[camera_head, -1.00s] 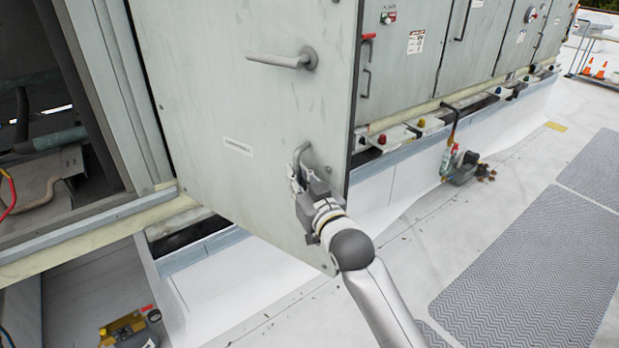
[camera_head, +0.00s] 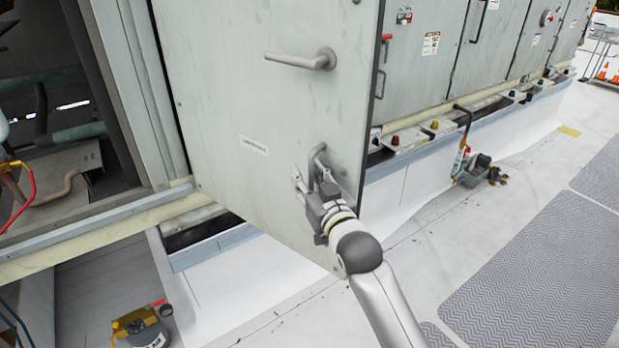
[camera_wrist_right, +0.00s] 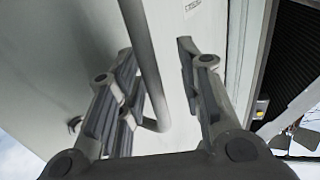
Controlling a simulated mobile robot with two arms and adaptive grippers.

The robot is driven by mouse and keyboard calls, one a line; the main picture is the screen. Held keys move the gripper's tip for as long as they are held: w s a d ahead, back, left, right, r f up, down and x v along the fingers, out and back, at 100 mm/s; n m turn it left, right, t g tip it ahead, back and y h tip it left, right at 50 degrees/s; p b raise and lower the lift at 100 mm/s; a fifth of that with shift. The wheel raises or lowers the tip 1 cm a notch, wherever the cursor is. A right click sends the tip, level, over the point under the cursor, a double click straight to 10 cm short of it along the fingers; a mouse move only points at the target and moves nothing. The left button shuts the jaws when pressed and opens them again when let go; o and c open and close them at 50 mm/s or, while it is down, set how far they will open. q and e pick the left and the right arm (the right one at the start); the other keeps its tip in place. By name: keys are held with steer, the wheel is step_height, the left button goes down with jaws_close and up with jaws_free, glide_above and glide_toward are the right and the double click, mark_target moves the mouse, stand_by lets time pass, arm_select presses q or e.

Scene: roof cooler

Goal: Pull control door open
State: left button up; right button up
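The control door (camera_head: 230,100) is a large pale grey panel standing swung out from the cabinet, with a small white label on it. A lever handle (camera_head: 295,62) is on its upper part. A lower bar handle (camera_head: 320,160) is at my right gripper (camera_head: 312,188). In the right wrist view, the bar handle (camera_wrist_right: 147,65) runs between the two fingers of my right gripper (camera_wrist_right: 157,50). The fingers are spread, with the left one nearer the bar and a clear gap to the right one. My left gripper is not in view.
The open cabinet interior (camera_head: 60,140) with pipes and a red cable is at left. A yellow and grey device (camera_head: 140,328) lies on the roof at lower left. More closed cabinet doors (camera_head: 425,80) run to the right.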

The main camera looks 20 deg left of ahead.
steer(key=shift+d+f, duration=0.1)
steer(key=shift+d, duration=0.1)
steer(key=shift+s+d, duration=0.1)
steer(key=v, duration=1.1)
steer(key=shift+s+d, duration=0.15)
steer(key=shift+s, duration=0.15)
